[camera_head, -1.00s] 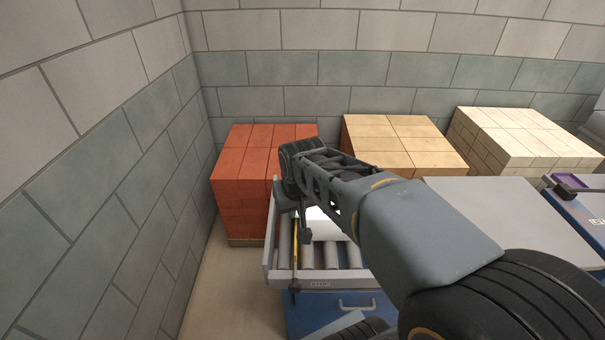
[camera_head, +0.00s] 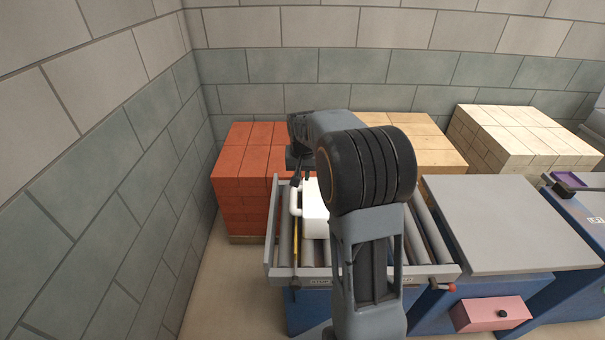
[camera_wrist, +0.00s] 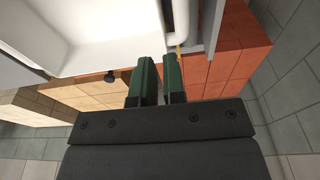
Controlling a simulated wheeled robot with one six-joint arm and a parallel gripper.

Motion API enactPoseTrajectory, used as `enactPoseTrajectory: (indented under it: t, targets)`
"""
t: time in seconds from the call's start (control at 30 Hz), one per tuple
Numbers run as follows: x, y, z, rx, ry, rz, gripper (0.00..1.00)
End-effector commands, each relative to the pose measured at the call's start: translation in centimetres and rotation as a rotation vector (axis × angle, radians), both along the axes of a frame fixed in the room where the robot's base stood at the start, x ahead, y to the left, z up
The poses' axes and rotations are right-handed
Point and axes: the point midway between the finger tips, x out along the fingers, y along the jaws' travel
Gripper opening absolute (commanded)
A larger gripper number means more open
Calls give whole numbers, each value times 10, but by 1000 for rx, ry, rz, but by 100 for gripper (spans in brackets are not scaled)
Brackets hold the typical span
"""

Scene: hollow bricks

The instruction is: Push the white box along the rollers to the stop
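The white box (camera_head: 314,212) lies on the rollers (camera_head: 420,235) of the conveyor, near its left end, partly hidden by my arm. A white handle-like bar (camera_head: 294,200) shows on its left side. A grey plate (camera_head: 271,240) closes the conveyor's left end, and a label on the front rail near there is partly covered. My gripper (camera_wrist: 160,83) shows two green fingers close together with a narrow gap and nothing seen between them. The white box (camera_wrist: 100,35) fills the top of the wrist view, just beyond the fingertips. I cannot tell whether they touch.
A thin yellow-black rod (camera_head: 296,240) stands at the conveyor's front left. Red bricks (camera_head: 243,180), tan bricks (camera_head: 425,150) and pale bricks (camera_head: 530,140) are stacked behind. A grey-topped table (camera_head: 500,225) stands right. A block wall (camera_head: 110,200) rises on the left.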

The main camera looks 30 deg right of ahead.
Motion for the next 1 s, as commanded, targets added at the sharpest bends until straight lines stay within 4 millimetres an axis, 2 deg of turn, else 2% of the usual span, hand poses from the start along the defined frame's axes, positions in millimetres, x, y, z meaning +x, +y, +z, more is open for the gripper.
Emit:
enactPoseTrajectory:
  t: [0.17, 0.7, 1.0]
  targets:
    - [1, 0, -9, 0, 1, 1, 11]
    - [12, -7, -97, 1, 4, 0, 11]
    - [17, -9, -128, 0, 1, 0, 11]
